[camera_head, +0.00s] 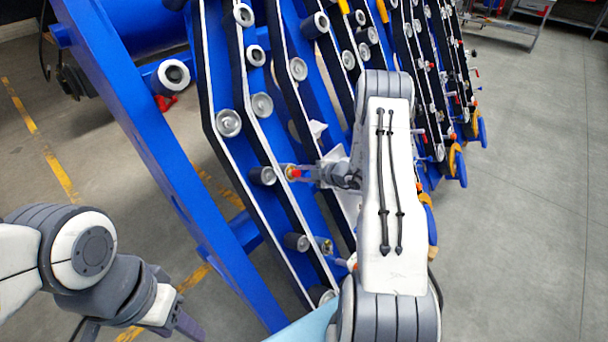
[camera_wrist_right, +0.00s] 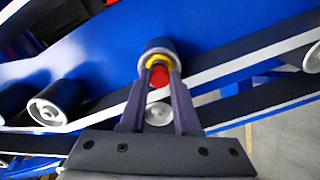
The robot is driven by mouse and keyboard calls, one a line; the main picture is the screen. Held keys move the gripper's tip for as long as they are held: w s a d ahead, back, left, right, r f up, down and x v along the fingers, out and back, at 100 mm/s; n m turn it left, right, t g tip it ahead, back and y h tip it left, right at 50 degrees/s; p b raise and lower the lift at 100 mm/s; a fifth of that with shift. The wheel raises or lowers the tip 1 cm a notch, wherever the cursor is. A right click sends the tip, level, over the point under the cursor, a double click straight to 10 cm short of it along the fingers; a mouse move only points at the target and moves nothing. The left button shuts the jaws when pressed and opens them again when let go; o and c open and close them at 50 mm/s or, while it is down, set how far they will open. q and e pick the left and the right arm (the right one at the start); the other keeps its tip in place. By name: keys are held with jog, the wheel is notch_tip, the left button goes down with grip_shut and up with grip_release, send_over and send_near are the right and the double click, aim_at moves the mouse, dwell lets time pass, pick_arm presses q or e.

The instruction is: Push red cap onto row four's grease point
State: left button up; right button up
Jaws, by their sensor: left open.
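The red cap (camera_wrist_right: 159,77) sits between the fingertips of my right gripper (camera_wrist_right: 159,70) in the right wrist view, and the fingers close on it from both sides. Directly beyond the cap is a yellow ring (camera_wrist_right: 158,60) on the end of a dark roller (camera_wrist_right: 152,46). The cap appears lined up with this ring; I cannot tell whether they touch. In the head view the red cap (camera_head: 296,173) shows at the tips of my right gripper (camera_head: 300,173), beside a roller (camera_head: 263,176) on a blue row. My left gripper (camera_head: 190,322) is low at the left, away from the rows, empty.
Several blue rows with black-and-white edges (camera_head: 228,70) and grey rollers (camera_head: 262,105) run diagonally. A blue frame beam (camera_head: 150,130) stands at their left. Other rows with coloured fittings continue at upper right. Open grey floor (camera_head: 530,200) lies at right.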

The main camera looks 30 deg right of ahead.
jog(key=o, duration=0.5)
jog(key=b+v, duration=0.1)
jog(key=v, duration=0.9)
jog(key=shift+s+r, duration=0.15)
dwell(0.4)
